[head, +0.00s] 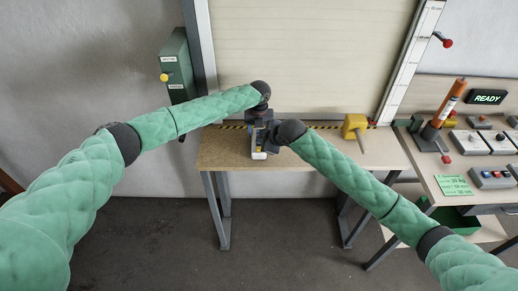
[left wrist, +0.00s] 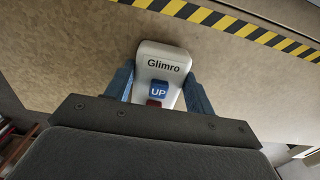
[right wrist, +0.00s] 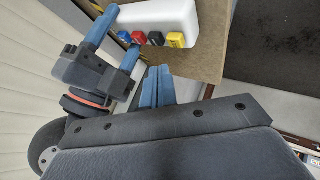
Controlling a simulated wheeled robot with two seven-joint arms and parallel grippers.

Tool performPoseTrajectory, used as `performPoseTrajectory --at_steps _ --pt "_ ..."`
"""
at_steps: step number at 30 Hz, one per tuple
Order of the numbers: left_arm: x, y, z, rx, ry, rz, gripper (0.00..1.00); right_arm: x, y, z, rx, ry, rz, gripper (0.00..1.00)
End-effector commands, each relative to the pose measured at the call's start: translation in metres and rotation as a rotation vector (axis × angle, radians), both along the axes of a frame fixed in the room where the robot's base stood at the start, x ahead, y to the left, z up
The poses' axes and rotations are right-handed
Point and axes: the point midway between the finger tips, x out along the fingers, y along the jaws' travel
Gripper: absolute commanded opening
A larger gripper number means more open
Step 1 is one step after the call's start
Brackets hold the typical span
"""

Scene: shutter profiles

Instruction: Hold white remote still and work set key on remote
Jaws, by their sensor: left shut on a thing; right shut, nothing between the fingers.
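The white remote (head: 259,155) lies on the wooden bench. In the left wrist view the remote (left wrist: 164,54) shows the name Glimro, a blue UP key (left wrist: 158,89) and part of a red key. My left gripper (left wrist: 162,82) is shut on it, one blue finger along each side. In the right wrist view the remote (right wrist: 180,22) shows blue, red, black (right wrist: 155,39) and yellow (right wrist: 175,40) keys; I cannot read which is the set key. My right gripper (right wrist: 157,70) is shut and empty, its tips close to the black and yellow keys; contact cannot be told.
A yellow tool (head: 355,127) stands on the bench to the right. A green box (head: 177,66) hangs on the wall at left. A large pale shutter (head: 300,55) rises behind the bench.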

Motion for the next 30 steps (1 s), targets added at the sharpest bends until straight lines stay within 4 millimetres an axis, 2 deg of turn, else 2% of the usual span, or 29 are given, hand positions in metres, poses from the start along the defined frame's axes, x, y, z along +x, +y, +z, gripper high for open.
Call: performPoseTrajectory --at_steps 12,30 --pt "0.000 0.000 0.000 0.000 0.000 0.000 0.27 0.000 0.000 0.033 0.001 0.000 0.001 0.00" --pt "0.000 0.000 0.000 0.000 0.000 0.000 0.27 0.000 0.000 0.035 0.000 0.001 0.001 0.00"
